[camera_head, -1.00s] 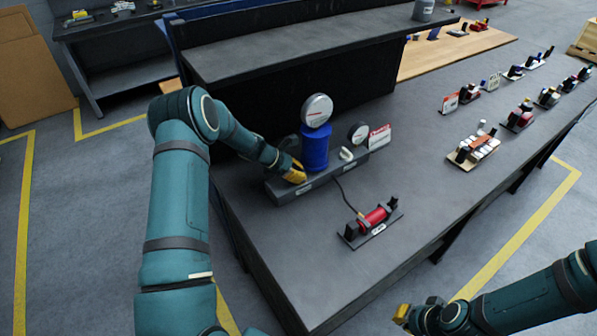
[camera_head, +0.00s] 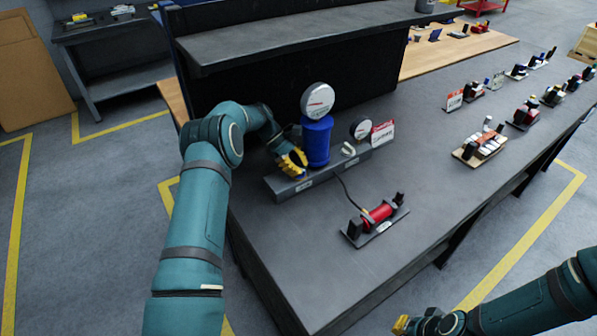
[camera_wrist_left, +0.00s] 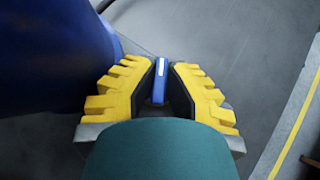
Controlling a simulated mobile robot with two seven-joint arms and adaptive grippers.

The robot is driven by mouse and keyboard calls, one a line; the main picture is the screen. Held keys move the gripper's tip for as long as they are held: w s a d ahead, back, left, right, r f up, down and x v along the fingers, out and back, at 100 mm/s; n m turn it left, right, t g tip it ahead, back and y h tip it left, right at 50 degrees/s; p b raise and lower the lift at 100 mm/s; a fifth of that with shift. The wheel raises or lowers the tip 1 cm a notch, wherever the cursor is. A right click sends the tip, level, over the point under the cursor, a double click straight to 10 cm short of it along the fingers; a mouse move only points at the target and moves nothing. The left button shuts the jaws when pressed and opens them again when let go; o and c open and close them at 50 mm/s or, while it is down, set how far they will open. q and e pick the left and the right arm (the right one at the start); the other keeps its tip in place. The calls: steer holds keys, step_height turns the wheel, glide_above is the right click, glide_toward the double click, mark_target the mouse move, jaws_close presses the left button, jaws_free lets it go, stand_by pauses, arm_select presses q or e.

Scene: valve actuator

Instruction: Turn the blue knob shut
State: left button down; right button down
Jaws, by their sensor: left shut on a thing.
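The blue knob (camera_wrist_left: 160,82) shows in the left wrist view as a narrow blue bar with a pale mark on its top. It lies between the yellow fingers of my left gripper (camera_wrist_left: 162,88), which is shut on it. In the head view my left gripper (camera_head: 293,163) is at the left end of the grey valve base (camera_head: 326,179), beside the blue cylinder (camera_head: 317,142). The knob is hidden behind the fingers there. My right gripper (camera_head: 402,325) is at the bottom edge, away from the valve, and its jaw opening cannot be made out.
A round gauge (camera_head: 318,99) stands above the cylinder, with a smaller gauge (camera_head: 361,130) and a red-and-white sign (camera_head: 383,133) to the right. A red device (camera_head: 377,214) sits in front, joined by a cable. A raised shelf (camera_head: 300,42) stands behind. The bench front is clear.

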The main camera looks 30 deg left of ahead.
arm_select(q)
steer(key=shift+f, duration=0.1)
stand_by(0.3)
steer(key=c, duration=1)
jaws_free()
steer(key=shift+s, duration=0.1)
steer(key=shift+r, duration=0.3)
steer(key=shift+w+a+r, duration=0.15)
steer(key=shift+w+a, duration=0.05)
steer(key=shift+v, duration=3.55)
steer(key=shift+s+a, duration=0.1)
